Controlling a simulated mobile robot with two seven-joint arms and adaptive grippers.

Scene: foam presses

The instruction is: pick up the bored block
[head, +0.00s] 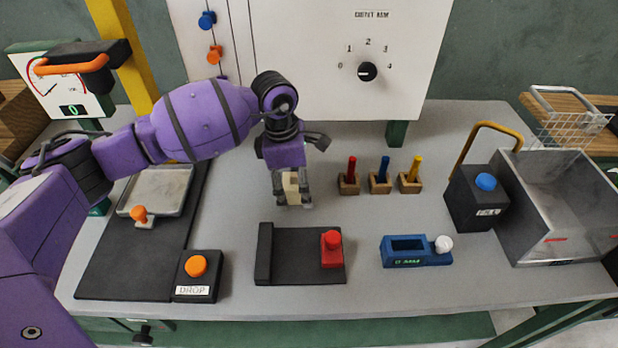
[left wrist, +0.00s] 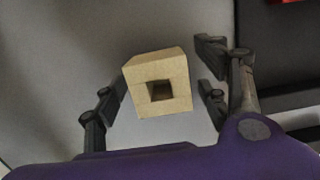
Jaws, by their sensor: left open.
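The bored block (head: 291,187) is a cream-coloured block standing on the grey table, partly hidden behind my left gripper in the head view. In the left wrist view the bored block (left wrist: 158,84) shows a square hole in its near face. My left gripper (head: 292,203) points down over the block with its fingers on either side. In the left wrist view the left gripper (left wrist: 160,100) is open. The block lies between the fingers, with a visible gap on both sides. My right gripper is not in view.
A dark plate with a red block (head: 331,250) lies in front. A DROP button box (head: 197,273) and dark mat (head: 130,262) are left. Small wooden holders with coloured pegs (head: 380,180), a blue gauge (head: 410,250) and a grey bin (head: 560,215) are right.

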